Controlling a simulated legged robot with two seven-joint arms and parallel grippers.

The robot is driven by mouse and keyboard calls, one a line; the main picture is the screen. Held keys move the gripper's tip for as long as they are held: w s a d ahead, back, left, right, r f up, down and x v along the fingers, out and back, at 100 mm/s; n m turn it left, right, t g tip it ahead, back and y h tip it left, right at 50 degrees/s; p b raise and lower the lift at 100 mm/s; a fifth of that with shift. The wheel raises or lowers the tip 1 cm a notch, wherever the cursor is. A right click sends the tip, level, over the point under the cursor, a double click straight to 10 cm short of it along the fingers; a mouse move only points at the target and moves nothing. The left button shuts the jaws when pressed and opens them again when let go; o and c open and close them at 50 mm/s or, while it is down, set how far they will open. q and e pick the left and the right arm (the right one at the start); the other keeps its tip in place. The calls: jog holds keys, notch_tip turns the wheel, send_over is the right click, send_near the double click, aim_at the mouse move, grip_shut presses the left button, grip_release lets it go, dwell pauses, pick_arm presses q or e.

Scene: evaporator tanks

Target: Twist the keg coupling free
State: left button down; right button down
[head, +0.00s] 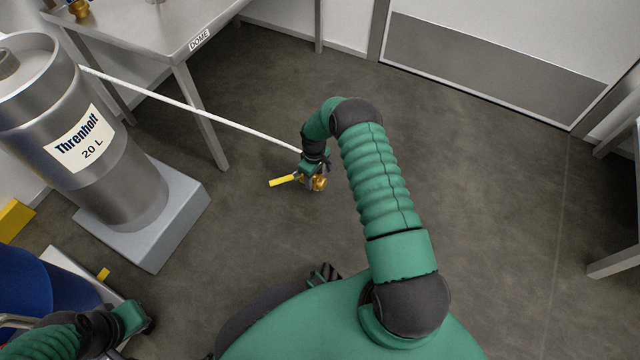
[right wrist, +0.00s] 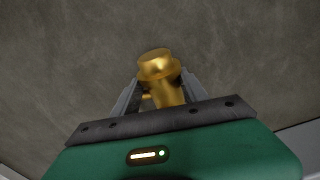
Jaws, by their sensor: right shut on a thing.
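The brass keg coupling (head: 319,184) with a yellow lever (head: 282,181) is in my right gripper (head: 314,172), held away from the keg, over open floor. In the right wrist view the brass coupling (right wrist: 160,72) sits between the two fingers of the right gripper (right wrist: 158,92), which are shut on it. A white hose (head: 190,107) runs from the keg's upper right edge to the coupling.
A steel table (head: 165,45) marked "DOME" stands behind the keg, with a brass fitting (head: 79,8) on it. A blue container (head: 40,282) is at the lower left. The floor (head: 480,180) right of my right arm is clear up to the wall panel and a table leg.

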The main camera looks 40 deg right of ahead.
jog(key=shift+w+r, duration=0.1)
jog(key=shift+w, duration=0.1)
jog(key=shift+w+a+n+b, duration=0.2)
jog(key=shift+w+n+b, duration=0.05)
jog(key=shift+n+b, duration=0.05)
jog(key=w+a+n+b, duration=0.1)
jog(key=w+n+b, duration=0.1)
jog(key=w, duration=0.1)
jog(key=shift+a+f, duration=0.2)
jog(key=shift+a, duration=0.2)
jog(key=c, duration=1)
grip_release()
jog(key=shift+r+n, duration=0.15)
jog(key=shift+n, duration=0.15)
jog(key=o, duration=0.5)
jog(key=shift+r, duration=0.1)
notch_tip(320, 180, up, 8)
jog(key=p, duration=0.6)
